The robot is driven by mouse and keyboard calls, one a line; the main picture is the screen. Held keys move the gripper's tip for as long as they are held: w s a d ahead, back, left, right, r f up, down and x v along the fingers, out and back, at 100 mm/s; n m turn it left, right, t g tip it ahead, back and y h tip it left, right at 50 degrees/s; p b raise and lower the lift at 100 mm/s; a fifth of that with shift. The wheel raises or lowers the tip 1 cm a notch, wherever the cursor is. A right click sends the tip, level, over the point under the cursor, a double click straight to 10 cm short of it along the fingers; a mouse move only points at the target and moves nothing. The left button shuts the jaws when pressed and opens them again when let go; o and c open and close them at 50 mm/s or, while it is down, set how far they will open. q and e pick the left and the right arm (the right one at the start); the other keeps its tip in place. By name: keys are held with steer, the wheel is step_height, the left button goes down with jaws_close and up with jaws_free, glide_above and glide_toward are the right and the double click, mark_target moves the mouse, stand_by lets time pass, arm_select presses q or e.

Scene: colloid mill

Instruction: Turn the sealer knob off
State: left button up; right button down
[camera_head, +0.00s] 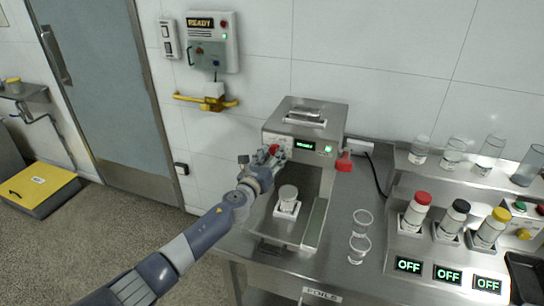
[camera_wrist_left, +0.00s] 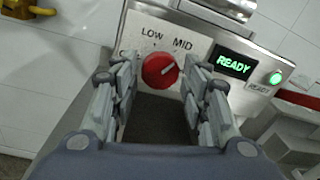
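The sealer (camera_head: 318,108) is a steel machine on the bench in the head view. Its red knob (camera_wrist_left: 160,70) sits on a white dial plate marked LOW and MID; other markings are partly hidden by the fingers. The knob's white pointer line aims up and right, toward MID. The sealer's display (camera_wrist_left: 234,62) reads READY in green, beside a lit green button (camera_wrist_left: 275,78). My left gripper (camera_wrist_left: 160,88) is open, its fingers on either side of the knob; contact cannot be told. In the head view the gripper (camera_head: 270,158) is at the sealer's front panel. My right gripper is not in view.
A white cup (camera_head: 288,194) stands on the sealer's tray below the panel. Two clear cups (camera_head: 359,247) stand on the bench to the right. Capped bottles (camera_head: 416,212) stand beyond, with OFF displays below. A wall box (camera_head: 213,42) reads READY.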

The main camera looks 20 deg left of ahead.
arm_select(q)
steer(key=c, duration=0.5)
steer(key=shift+n, duration=0.3)
steer(key=n+b, duration=0.3)
steer(key=n, duration=0.9)
steer(key=n+y+b, duration=0.1)
steer(key=n+b, duration=0.2)
steer(key=n, duration=0.9)
steer(key=shift+d+f+t+y+b, duration=0.1)
steer(key=shift+d+t+y+b, duration=0.05)
steer(key=shift+t+y+b, duration=0.2)
steer(key=shift+n, duration=0.4)
steer(key=o, duration=1.1)
